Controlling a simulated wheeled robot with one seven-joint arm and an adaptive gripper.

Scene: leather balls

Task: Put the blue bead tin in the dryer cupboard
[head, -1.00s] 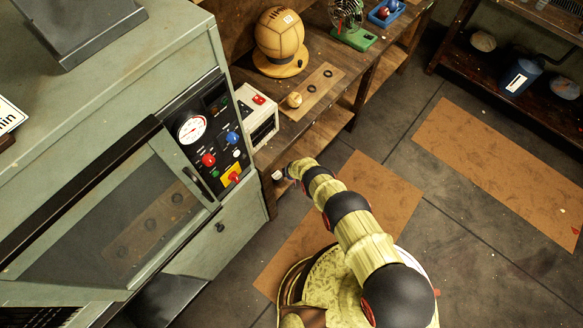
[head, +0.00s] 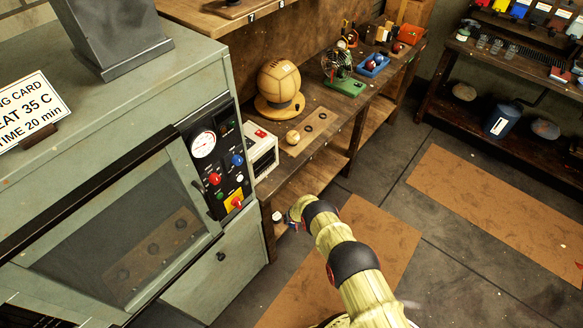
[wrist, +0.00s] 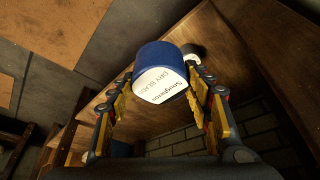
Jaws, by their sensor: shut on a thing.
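The blue bead tin (wrist: 160,55), with a white label reading "DRY BEADS", is between the yellow fingers of my gripper (wrist: 160,92) in the wrist view. My gripper is shut on it, with wooden shelf boards behind it. In the head view my gripper (head: 292,216) is beside the lower shelf of the workbench, mostly hidden by my own wrist, and the tin cannot be made out clearly. The grey-green dryer cupboard (head: 232,245) stands at the left. Its glass door (head: 120,255) looks shut. A control panel (head: 220,165) is at its right.
The workbench (head: 345,135) holds a large leather ball (head: 279,80), a small ball (head: 292,138) and a green fan (head: 338,70). A small white object (head: 277,217) is near my gripper. A rack at right holds a blue container (head: 502,120). The floor (head: 385,180) between is clear.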

